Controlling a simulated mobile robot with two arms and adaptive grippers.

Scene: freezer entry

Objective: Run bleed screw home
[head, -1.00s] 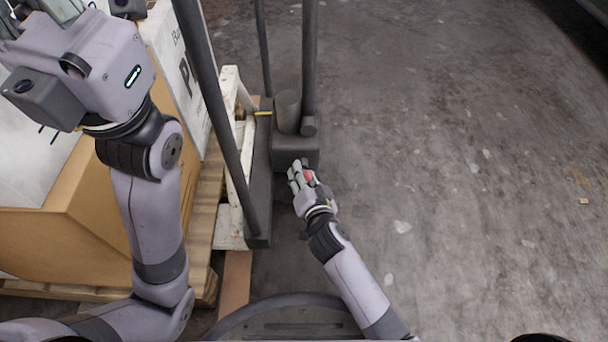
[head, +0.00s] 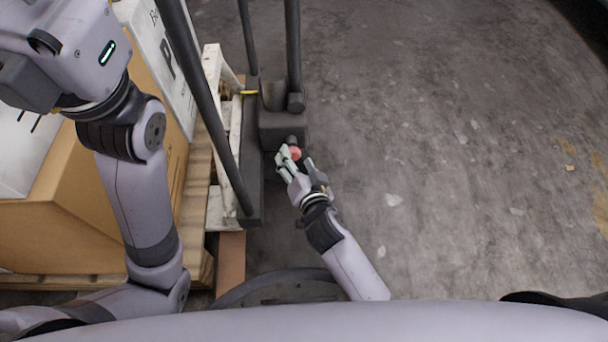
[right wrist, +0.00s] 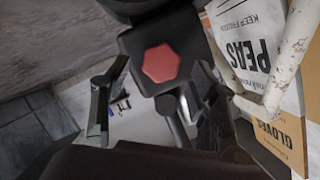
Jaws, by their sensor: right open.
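The bleed screw has a red six-sided head (right wrist: 161,63) on a dark block in the right wrist view. In the head view it is a small red spot (head: 296,153) at the near side of the pallet jack's pump block (head: 283,127). My right gripper (head: 294,159) is open at the screw, with its fingers spread to either side of it. In the right wrist view the fingers (right wrist: 160,88) stand left and right below the red head, with visible gaps. My left arm is at the left of the head view; its gripper is out of frame.
Dark upright bars (head: 292,50) rise from the jack. A wooden pallet (head: 205,170) with a cardboard carton (head: 75,205) stands at left. Boxes marked PEAS (right wrist: 250,50) and GLOVES (right wrist: 275,135) show in the wrist view. The concrete floor (head: 450,170) at right is clear.

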